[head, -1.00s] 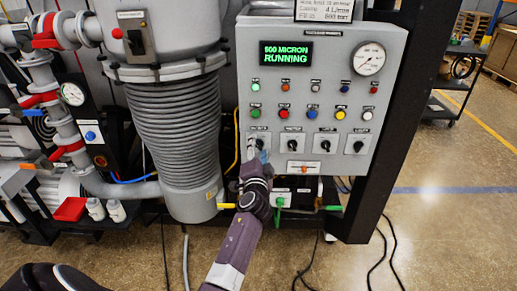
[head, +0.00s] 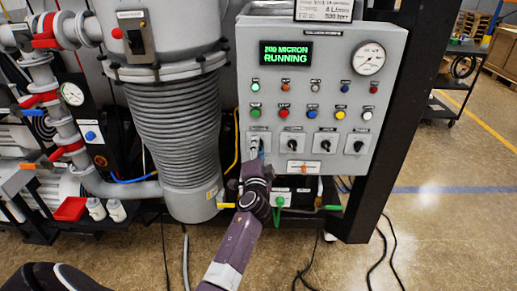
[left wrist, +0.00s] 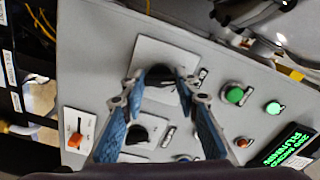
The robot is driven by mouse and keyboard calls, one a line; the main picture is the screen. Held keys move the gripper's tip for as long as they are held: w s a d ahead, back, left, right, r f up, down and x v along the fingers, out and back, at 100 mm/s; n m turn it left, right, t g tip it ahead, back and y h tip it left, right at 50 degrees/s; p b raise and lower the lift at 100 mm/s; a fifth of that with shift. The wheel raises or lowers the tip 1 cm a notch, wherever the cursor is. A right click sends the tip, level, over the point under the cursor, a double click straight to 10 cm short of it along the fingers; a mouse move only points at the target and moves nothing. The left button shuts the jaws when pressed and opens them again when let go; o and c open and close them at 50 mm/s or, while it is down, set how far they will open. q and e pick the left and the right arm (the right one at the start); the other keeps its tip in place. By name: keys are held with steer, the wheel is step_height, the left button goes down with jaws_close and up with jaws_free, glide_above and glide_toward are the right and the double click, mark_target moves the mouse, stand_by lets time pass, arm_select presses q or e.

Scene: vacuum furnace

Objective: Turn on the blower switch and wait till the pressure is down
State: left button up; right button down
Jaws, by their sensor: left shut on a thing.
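The grey control panel (head: 337,85) stands ahead of me. Its green display (head: 286,53) seems to read 200 MICRON RUNNING. A row of black rotary switches runs along its lower part, with labels too small to read. My left gripper (head: 256,153) is at the leftmost switch and partly covers it. In the left wrist view my left gripper (left wrist: 159,88) has its blue-padded fingertips on both sides of that leftmost rotary switch (left wrist: 160,73), shut on it. A round pressure gauge (head: 370,58) sits at the panel's upper right. My right gripper is out of view.
Several coloured buttons and lamps sit above the switches. An orange slider (head: 304,167) is below them. A large grey ribbed column (head: 176,125) stands close to the left of the panel. Black cables (head: 385,250) lie on the floor. The floor at right is mostly free.

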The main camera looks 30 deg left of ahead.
arm_select(q)
steer(key=m+p, duration=0.2)
steer(key=m, duration=0.8)
steer(key=shift+f+m, duration=0.1)
steer(key=shift+m, duration=0.3)
stand_by(0.3)
steer(key=o, duration=1.1)
steer(key=shift+o, duration=0.2)
steer(key=shift+s, duration=0.1)
